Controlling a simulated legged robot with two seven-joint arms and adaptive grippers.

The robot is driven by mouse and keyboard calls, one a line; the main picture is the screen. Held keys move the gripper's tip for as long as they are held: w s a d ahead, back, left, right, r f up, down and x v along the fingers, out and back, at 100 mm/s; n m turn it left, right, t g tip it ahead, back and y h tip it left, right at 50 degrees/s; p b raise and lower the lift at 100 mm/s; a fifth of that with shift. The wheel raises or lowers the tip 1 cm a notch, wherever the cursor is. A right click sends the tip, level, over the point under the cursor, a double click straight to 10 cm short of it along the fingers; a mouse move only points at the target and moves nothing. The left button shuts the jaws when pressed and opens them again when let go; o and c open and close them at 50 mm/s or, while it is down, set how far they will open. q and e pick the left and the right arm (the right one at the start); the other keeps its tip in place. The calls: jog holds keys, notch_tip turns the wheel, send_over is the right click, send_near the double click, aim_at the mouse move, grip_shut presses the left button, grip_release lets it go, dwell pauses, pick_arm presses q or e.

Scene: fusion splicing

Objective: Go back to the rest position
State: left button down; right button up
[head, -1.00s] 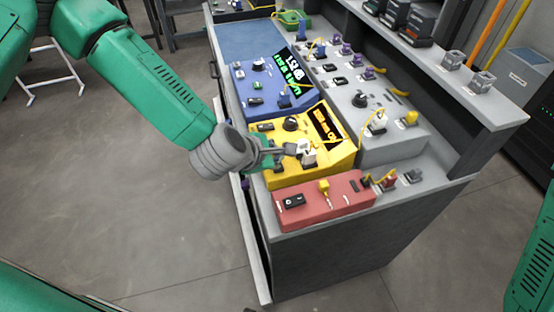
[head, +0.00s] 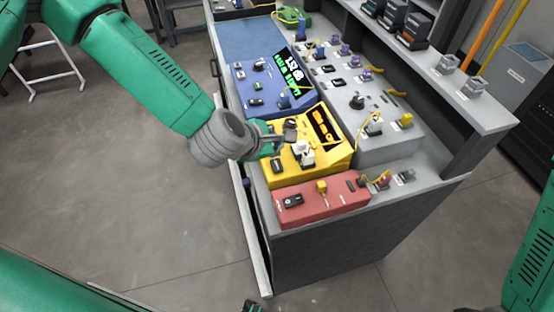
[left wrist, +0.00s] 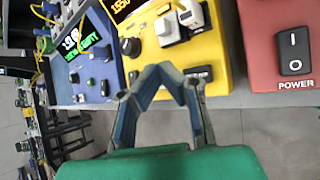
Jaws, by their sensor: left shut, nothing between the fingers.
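My left gripper (head: 290,131) is shut and empty above the yellow device, near its black knob. In the left wrist view its fingers (left wrist: 163,70) meet at the tips, with the yellow device's front edge behind them. The yellow device (head: 285,178) has a lit screen (head: 325,127) with orange marks and a white plug-like part (head: 304,153) on top. That part stands apart from the fingers; it also shows in the left wrist view (left wrist: 190,14).
A blue device (head: 262,85) with a lit screen and a red box (head: 318,203) flank the yellow one on the grey bench (head: 350,245). A grey panel (head: 385,150) with cables stands behind. Open floor (head: 130,210) lies left of the bench.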

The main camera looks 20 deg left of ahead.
pick_arm(q)
jog(key=shift+f, duration=0.1)
dwell(0.6)
jog(key=s+f+m, duration=0.1)
jog(key=s+f, duration=0.1)
jog(key=s+f+m+g, duration=0.1)
jog(key=s+m, duration=0.1)
jog(key=s+a+f+m, duration=0.1)
jog(key=s+f+m, duration=0.1)
jog(key=shift+s+f+g, duration=0.3)
jog(key=shift+f+g, duration=0.05)
jog(key=shift+g, duration=0.05)
jog(key=s+a+f+m+g+y, duration=0.1)
jog(key=s+a+f+m+g, duration=0.15)
jog(key=s+a+m, duration=0.45)
jog(key=s+a+f+m+g+y, duration=0.1)
jog(key=s+a+f+m+g, duration=0.2)
jog(key=s, duration=0.6)
jog(key=s+a+f+m+g+y, duration=0.1)
jog(key=s+a+f+m, duration=0.25)
jog(key=s+m, duration=0.35)
notch_tip(320, 180, down, 8)
jog(key=w+m+b, duration=0.1)
jog(key=b, duration=0.8)
jog(key=shift+w+d+f+m+b, duration=0.25)
jog(key=shift+w+d+m+b, duration=0.05)
jog(key=shift+w+d, duration=0.05)
